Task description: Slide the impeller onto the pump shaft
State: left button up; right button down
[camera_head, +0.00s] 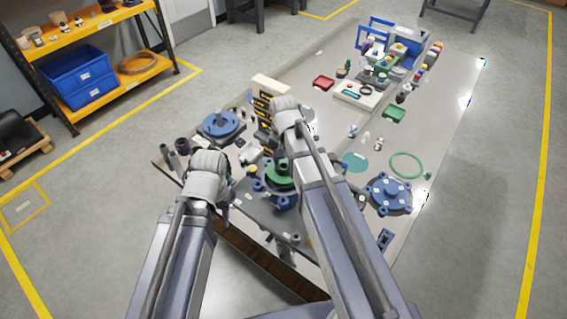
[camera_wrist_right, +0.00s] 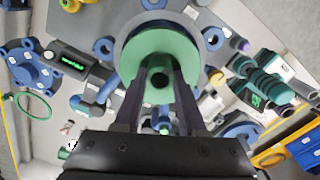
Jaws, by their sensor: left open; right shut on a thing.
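The green impeller (camera_wrist_right: 158,50) is a round disc between the fingers of my right gripper (camera_wrist_right: 158,78), which is shut on it. Behind it in the right wrist view is the blue pump housing (camera_wrist_right: 124,28), with round bolt lugs around its rim. In the head view the impeller (camera_head: 278,180) shows above the blue housing (camera_head: 262,191), partly covered by my right arm. The pump shaft is not clearly visible, and I cannot tell whether the impeller is around it. My left gripper (camera_head: 227,190) is open and largely hidden by its own wrist, left of the housing.
A blue flanged cover (camera_head: 388,194) and a green ring (camera_head: 407,165) lie at the table's right. Another blue flanged part (camera_head: 221,126) sits at the left. Small parts crowd around the housing. A red tray (camera_head: 323,82) and a green tray (camera_head: 394,113) stand further back.

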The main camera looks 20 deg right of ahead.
jog(key=shift+f+b, duration=0.3)
jog(key=shift+f, duration=0.1)
jog(key=shift+c, duration=2)
grip_release()
jog(key=shift+r, duration=0.15)
notch_tip(320, 180, up, 5)
jog(key=p, duration=0.5)
jog(key=shift+a, duration=0.1)
jog(key=s+a+f+n+h+b, duration=0.1)
jog(key=s+a+n, duration=0.8)
jog(key=s, duration=0.5)
jog(key=shift+s+a+f, duration=0.2)
jog(key=shift+a+f, duration=0.05)
jog(key=shift+a, duration=0.4)
